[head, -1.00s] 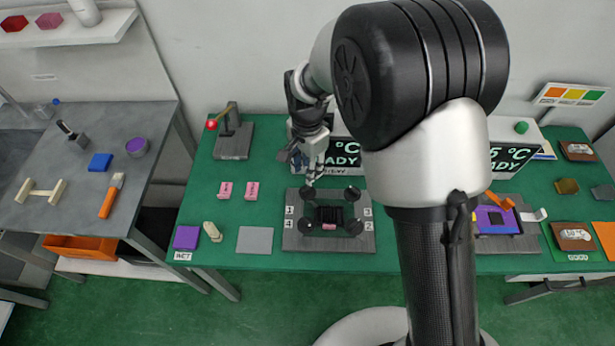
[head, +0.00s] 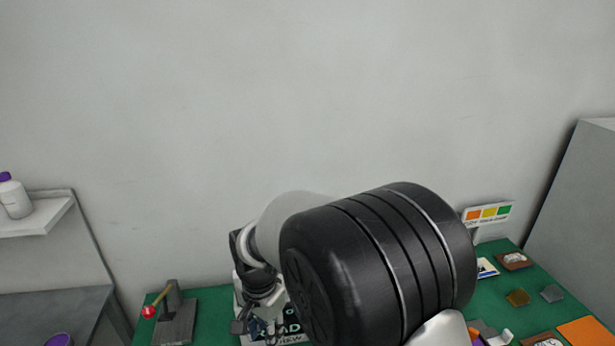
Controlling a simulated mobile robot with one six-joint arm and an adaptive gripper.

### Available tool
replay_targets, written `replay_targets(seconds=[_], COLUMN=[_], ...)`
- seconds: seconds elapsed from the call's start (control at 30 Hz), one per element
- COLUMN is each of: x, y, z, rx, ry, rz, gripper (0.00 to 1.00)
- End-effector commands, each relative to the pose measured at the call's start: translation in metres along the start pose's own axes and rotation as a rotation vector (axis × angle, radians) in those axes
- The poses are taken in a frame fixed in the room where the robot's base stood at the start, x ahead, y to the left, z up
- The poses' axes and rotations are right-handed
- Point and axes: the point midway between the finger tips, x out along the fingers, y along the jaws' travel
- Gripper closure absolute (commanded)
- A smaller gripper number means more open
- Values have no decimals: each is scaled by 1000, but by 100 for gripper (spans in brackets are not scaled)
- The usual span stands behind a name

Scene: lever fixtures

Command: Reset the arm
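My arm (head: 375,265) rises from the bottom right of the head view and bends over to the left. Its large black joint fills the lower middle. My gripper (head: 258,325) hangs at the arm's far end, at the bottom edge of the view, in front of a display reading partly "AD". It is small and partly cut off, so I cannot tell whether its fingers are open or shut, or whether it holds anything.
A lever fixture with a red knob (head: 148,312) stands on the green table (head: 213,303) left of my gripper. A colour-marked sign (head: 488,213) and small blocks are at the right. A shelf with a bottle (head: 14,196) is at the left. Bare wall fills the upper view.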

Motion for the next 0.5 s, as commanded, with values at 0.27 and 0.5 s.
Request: replay_targets(seconds=[0.27, 0.5], x=[-108, -163], y=[100, 199], z=[-25, -10], rx=[-150, -299], ry=[89, 199], rz=[-89, -123], gripper=[70, 70])
